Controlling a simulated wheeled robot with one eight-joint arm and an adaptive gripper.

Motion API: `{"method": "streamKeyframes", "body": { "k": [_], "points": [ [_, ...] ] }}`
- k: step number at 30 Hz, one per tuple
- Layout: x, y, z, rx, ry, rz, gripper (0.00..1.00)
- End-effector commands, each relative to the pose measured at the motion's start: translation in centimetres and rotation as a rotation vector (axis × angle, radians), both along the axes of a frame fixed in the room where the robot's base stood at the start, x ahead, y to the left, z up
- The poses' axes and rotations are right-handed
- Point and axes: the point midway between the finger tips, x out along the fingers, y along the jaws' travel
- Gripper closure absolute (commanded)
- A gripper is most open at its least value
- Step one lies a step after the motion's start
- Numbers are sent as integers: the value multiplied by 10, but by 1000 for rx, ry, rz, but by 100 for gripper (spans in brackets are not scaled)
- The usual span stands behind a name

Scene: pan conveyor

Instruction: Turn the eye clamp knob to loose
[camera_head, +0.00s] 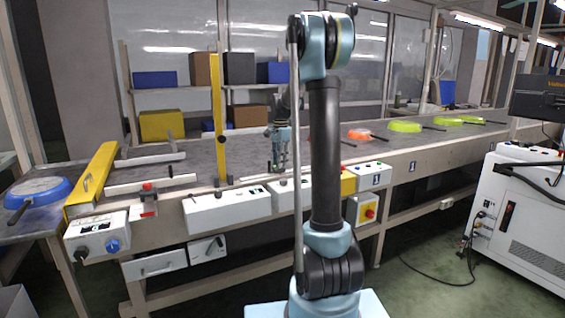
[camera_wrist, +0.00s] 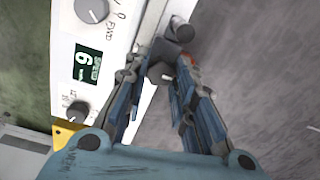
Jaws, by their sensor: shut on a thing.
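My gripper (camera_head: 279,165) points down at the conveyor's front edge, by the white control boxes. In the wrist view my gripper (camera_wrist: 163,66) has its two blue fingers closed on a small dark grey piece, which I take to be the eye clamp knob (camera_wrist: 160,73). The fingers hide much of it, and its loose or tight setting cannot be read. A dark grey round post (camera_wrist: 180,29) stands just beyond the fingertips. The knob cannot be made out in the head view.
A white control panel (camera_wrist: 117,38) with a lit display (camera_wrist: 87,64) and dials lies left of the fingers. A yellow upright post (camera_head: 219,120) stands left of my gripper. A blue pan (camera_head: 40,191) is at far left; orange (camera_head: 358,134) and green (camera_head: 404,126) pans sit farther right.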

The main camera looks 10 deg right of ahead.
Motion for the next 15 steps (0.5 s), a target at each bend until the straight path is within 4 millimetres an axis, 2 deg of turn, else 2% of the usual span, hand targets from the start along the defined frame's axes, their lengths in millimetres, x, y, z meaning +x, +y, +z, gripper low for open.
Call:
{"method": "streamKeyframes", "body": {
  "k": [1, 6, 15],
  "points": [
    [4, -16, 1, 3, -8, -5, 99],
    [4, -1, 1, 4, -8, 12, 99],
    [5, 4, 1, 8, -10, 44, 97]
  ]
}}
